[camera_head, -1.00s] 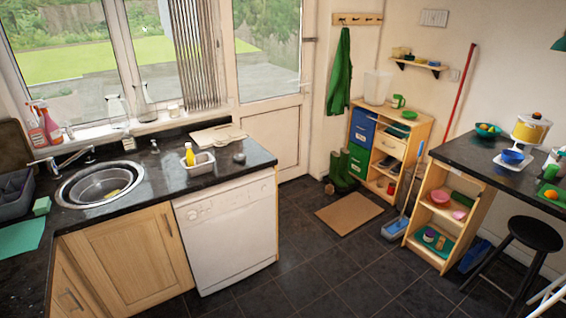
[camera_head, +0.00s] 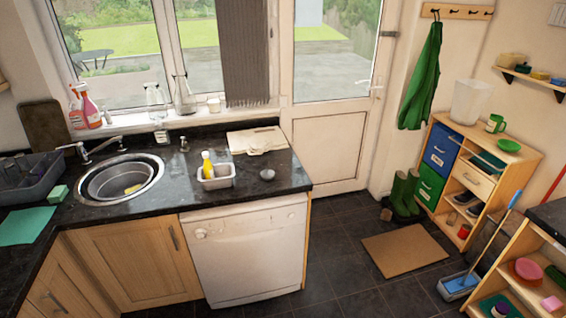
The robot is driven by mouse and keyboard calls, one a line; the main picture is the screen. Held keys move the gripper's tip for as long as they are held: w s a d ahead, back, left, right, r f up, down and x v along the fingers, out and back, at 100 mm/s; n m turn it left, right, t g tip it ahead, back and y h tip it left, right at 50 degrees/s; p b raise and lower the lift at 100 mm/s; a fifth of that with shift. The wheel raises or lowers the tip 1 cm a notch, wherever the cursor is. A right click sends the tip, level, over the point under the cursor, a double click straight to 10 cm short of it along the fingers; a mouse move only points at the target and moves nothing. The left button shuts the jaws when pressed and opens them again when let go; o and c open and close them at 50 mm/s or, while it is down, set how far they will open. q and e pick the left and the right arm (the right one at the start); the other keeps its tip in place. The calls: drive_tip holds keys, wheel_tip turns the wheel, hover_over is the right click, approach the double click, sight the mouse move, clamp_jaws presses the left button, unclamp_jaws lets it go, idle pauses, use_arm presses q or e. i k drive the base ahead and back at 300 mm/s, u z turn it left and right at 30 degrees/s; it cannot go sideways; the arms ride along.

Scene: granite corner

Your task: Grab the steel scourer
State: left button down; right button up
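A small round grey object that looks like the steel scourer (camera_head: 267,174) lies on the black granite worktop (camera_head: 285,184), near its right end. It sits just right of a white caddy (camera_head: 217,179) that holds a yellow bottle (camera_head: 207,165). A pale board (camera_head: 257,141) lies behind it. Neither of my grippers shows in the head view.
The round sink (camera_head: 122,182) is left of the caddy, with a dark dish rack (camera_head: 30,178) at far left. A white dishwasher (camera_head: 248,250) stands under the worktop. A brown mat (camera_head: 404,250) lies on the dark floor, which has free room before the dishwasher.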

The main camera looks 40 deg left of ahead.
sight(266, 175)
drive_tip(key=u, duration=0.35)
drive_tip(key=i, duration=1.2)
drive_tip(key=u, duration=1.3)
drive_tip(key=i, duration=0.95)
drive_tip(key=u, duration=0.75)
